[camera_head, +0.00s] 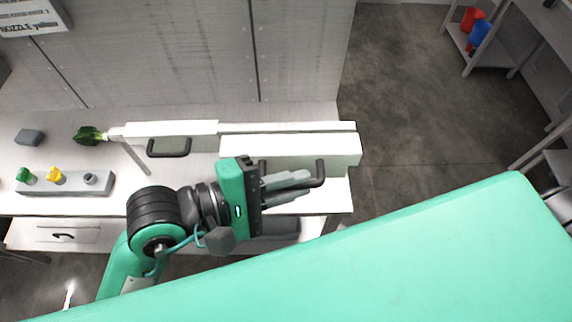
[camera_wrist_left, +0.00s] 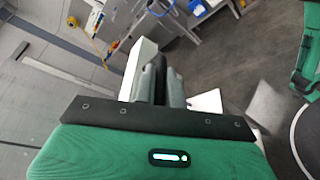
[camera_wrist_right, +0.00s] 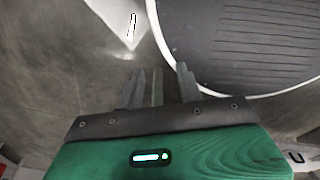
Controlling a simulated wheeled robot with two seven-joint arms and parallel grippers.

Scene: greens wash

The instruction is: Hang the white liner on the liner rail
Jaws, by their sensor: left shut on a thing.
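My left gripper (camera_head: 290,185) is shut on the black handle (camera_head: 319,172) of a white box-like panel (camera_head: 290,147). The left wrist view shows the black handle (camera_wrist_left: 160,70) between its fingers and a white edge (camera_wrist_left: 142,62) beside them. My right gripper (camera_wrist_right: 160,88) shows only in its own wrist view, with a gap between its fingers and nothing clearly held, above the floor. I cannot pick out the white liner or the liner rail with certainty.
A long white bar (camera_head: 170,130) with another black handle (camera_head: 168,154) lies on the bench. A green leafy bunch (camera_head: 88,135) is at its left end. A grey block (camera_head: 75,184) holds green and yellow pieces.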

